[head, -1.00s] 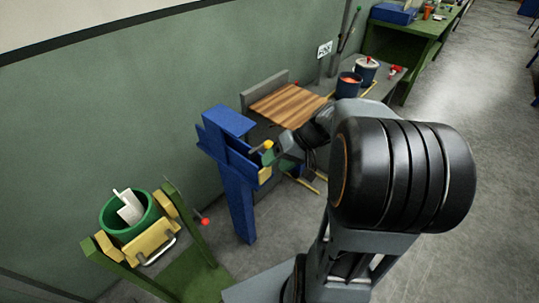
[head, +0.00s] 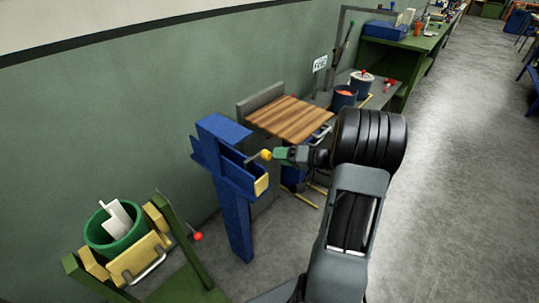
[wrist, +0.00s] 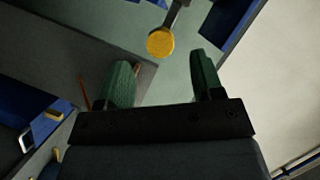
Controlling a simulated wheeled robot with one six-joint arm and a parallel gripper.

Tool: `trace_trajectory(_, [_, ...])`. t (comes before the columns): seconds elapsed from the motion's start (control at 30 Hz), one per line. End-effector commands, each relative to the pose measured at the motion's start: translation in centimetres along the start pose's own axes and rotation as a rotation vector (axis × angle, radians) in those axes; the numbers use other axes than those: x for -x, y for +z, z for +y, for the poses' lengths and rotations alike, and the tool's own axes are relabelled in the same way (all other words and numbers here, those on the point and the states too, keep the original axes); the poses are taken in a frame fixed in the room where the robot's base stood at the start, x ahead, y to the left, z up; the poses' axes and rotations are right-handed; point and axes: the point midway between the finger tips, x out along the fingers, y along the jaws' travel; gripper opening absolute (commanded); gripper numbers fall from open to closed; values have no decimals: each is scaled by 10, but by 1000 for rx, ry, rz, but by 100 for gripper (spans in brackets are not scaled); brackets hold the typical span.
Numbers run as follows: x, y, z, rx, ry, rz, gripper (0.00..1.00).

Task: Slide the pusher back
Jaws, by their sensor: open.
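The pusher shows as a round yellow knob (head: 266,154) on a grey rod, at the upper part of the blue stand (head: 233,205). The rod runs left from the knob over the stand's blue channel, whose near end has a yellow block (head: 261,185). My gripper (head: 279,153) is just right of the knob, its green fingers pointing at it. In the wrist view, my gripper (wrist: 161,75) is open and empty. The knob (wrist: 160,42) is seen beyond the fingertips, roughly midway between them, not clasped.
A wooden-topped table (head: 289,119) stands behind the stand by the green wall. Dark blue pots (head: 343,97) stand on a grey bench beyond. At lower left, a green frame holds a green bucket (head: 118,236) beside a red-knobbed lever (head: 198,236). Open floor lies to the right.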

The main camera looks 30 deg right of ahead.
Motion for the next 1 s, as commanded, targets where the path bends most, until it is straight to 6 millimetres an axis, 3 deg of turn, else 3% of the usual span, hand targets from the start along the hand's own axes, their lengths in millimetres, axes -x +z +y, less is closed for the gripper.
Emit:
trace_trajectory(0.1, [-20, 0, -1, 0, -2, -3, 61])
trace_trajectory(0.3, [-42, 0, 0, 0, -1, -2, 61])
trace_trajectory(0.77, [-51, 0, 0, 0, 0, 0, 61])
trace_trajectory(1.0, [-51, 0, 0, 0, 0, 0, 41])
